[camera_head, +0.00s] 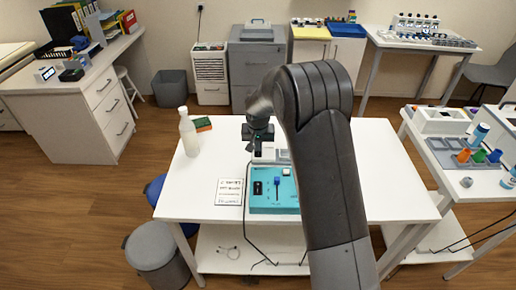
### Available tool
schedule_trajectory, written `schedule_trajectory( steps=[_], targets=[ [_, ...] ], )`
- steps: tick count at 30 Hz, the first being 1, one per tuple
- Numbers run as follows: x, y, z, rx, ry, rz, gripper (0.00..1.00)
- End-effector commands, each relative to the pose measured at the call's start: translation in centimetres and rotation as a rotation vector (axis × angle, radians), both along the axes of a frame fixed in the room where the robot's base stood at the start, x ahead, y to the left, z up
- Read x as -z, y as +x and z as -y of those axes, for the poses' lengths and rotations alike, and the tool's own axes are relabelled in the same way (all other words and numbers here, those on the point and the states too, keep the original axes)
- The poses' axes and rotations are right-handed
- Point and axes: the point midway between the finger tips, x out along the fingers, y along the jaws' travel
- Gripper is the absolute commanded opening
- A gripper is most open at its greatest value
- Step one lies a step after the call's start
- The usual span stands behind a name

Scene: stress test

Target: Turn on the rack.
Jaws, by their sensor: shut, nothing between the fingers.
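A teal device (265,207) sits on the white table, partly hidden on the right by my arm. Its sloped top has a black switch (257,188) and a blue lever or knob (277,183). A grey-white part (268,155) stands behind the panel, partly covered. No label for a rack is readable; this device may be it. My gripper (252,147) is small and dark in the head view, above the back of the device. It looks shut and empty. Whether it touches the device cannot be told.
A printed sheet (229,192) lies left of the device. A black cable hangs over the front edge. A side table (423,139) with cups is at right. The table's left front is clear.

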Motion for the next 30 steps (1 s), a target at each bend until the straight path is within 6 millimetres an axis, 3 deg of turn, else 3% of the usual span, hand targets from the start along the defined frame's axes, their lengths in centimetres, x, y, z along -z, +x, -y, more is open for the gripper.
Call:
schedule_trajectory(
  steps=[13,19,30],
  targets=[
    [-0.9,0.0,0.0,0.000,0.001,0.002,0.00],
    [-4.7,-0.6,-0.1,0.000,0.001,0.004,0.00],
    [-10.9,-4.3,0.0,0.000,0.001,0.002,0.00]
  ],
)
